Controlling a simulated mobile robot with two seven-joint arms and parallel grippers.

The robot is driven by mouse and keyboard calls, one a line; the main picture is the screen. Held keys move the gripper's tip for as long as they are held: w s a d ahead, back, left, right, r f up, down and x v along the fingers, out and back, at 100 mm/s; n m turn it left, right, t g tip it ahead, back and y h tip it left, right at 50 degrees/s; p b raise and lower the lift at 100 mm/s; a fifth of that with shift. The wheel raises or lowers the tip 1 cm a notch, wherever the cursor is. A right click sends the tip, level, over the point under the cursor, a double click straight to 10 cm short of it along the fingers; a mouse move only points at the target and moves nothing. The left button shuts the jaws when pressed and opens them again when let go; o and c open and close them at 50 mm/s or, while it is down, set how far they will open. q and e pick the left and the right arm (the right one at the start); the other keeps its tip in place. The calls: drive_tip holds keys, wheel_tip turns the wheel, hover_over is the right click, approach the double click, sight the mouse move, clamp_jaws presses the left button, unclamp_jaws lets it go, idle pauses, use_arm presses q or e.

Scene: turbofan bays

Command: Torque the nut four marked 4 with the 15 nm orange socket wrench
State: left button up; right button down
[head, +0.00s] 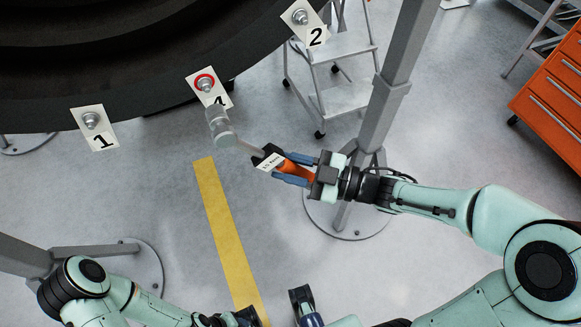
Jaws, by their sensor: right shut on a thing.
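Nut four (205,84) sits inside a red ring on a white plate at the lower rim of the dark engine casing. The plate's "4" is partly covered by the wrench. My right gripper (287,169) is shut on the orange handle of the socket wrench (249,150), which has a white "15 Nm" label. The grey socket end points up and left, just below nut four in the picture. A gap shows between socket and nut; the distance in depth is unclear.
Nut one (91,120) and nut two (300,16) sit on their plates either side. A grey stand post (390,90) rises behind my right gripper. A step ladder (340,97) and an orange drawer cabinet (552,100) stand beyond. A yellow stripe (225,230) crosses open floor.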

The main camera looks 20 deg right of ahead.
drive_tip(key=w, duration=0.4)
drive_tip(key=shift+w+a, duration=0.1)
drive_tip(key=shift+w, duration=0.15)
idle(0.8)
drive_tip(key=shift+w, duration=1.2)
idle(1.0)
drive_tip(key=shift+a+f+m+t+y+b, duration=0.25)
drive_tip(key=shift+a+b, duration=0.2)
drive_tip(key=shift+b, duration=0.35)
drive_tip(key=shift+a+f+m+t+y+b, duration=0.2)
drive_tip(key=shift+a+b, duration=0.25)
drive_tip(key=shift+b, duration=0.3)
drive_tip(key=shift+a+f+m+t+y+b, duration=0.25)
drive_tip(key=shift+a+b, duration=0.2)
drive_tip(key=shift+b, duration=0.3)
drive_tip(key=shift+a+f+m+t+b, duration=0.1)
drive_tip(key=shift+a+f+m+b, duration=0.1)
drive_tip(key=shift+a+f+b, duration=0.4)
drive_tip(key=shift+d+r, duration=0.15)
drive_tip(key=shift+r, duration=0.1)
